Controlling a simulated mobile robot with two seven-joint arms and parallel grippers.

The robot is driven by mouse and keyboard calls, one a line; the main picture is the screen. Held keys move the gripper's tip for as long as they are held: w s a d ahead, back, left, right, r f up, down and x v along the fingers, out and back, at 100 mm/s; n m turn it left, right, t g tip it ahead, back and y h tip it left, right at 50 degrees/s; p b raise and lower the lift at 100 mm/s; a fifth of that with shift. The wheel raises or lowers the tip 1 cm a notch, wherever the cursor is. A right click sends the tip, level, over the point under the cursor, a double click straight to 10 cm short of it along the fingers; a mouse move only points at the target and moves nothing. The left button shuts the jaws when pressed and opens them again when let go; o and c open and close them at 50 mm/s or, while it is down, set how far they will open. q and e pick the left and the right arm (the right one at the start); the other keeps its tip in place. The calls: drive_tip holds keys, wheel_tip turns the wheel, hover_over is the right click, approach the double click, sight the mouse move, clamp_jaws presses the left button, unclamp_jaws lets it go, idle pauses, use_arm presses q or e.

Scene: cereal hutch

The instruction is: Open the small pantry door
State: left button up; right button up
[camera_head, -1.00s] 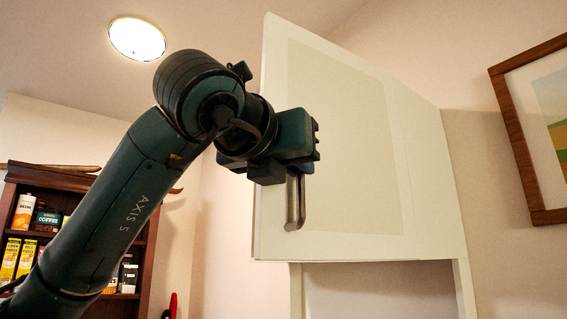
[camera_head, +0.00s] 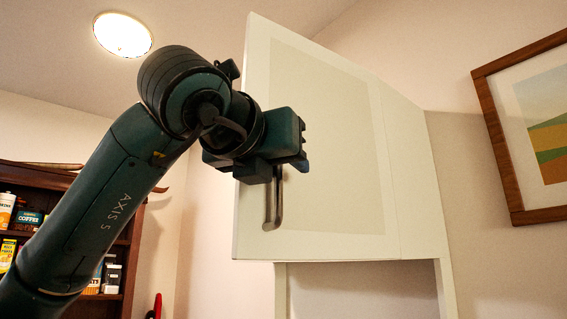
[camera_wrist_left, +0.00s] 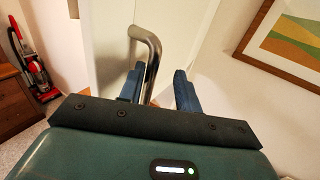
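The small pantry door (camera_head: 325,150) is a white panel with a beige inset, high on a white cabinet. I cannot tell whether it stands slightly ajar. Its metal bar handle (camera_head: 273,208) hangs near the lower left edge; the handle's top is hidden behind my left gripper (camera_head: 304,150). In the left wrist view the curved handle (camera_wrist_left: 148,50) runs down between the two blue fingers of my left gripper (camera_wrist_left: 158,88). The fingers are apart, with the handle near the left finger and a gap to the right one. My right gripper is out of view.
A framed picture (camera_head: 481,95) hangs on the wall at right. A dark wooden shelf (camera_head: 123,265) with cartons and jars stands at left. A red vacuum cleaner (camera_wrist_left: 36,70) stands on the floor left of the door. An open recess (camera_head: 360,290) lies below the door.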

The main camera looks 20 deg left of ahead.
use_arm(q)
drive_tip(key=s+a+b, duration=0.2)
drive_tip(key=s, duration=1.1)
drive_tip(key=shift+b, duration=0.3)
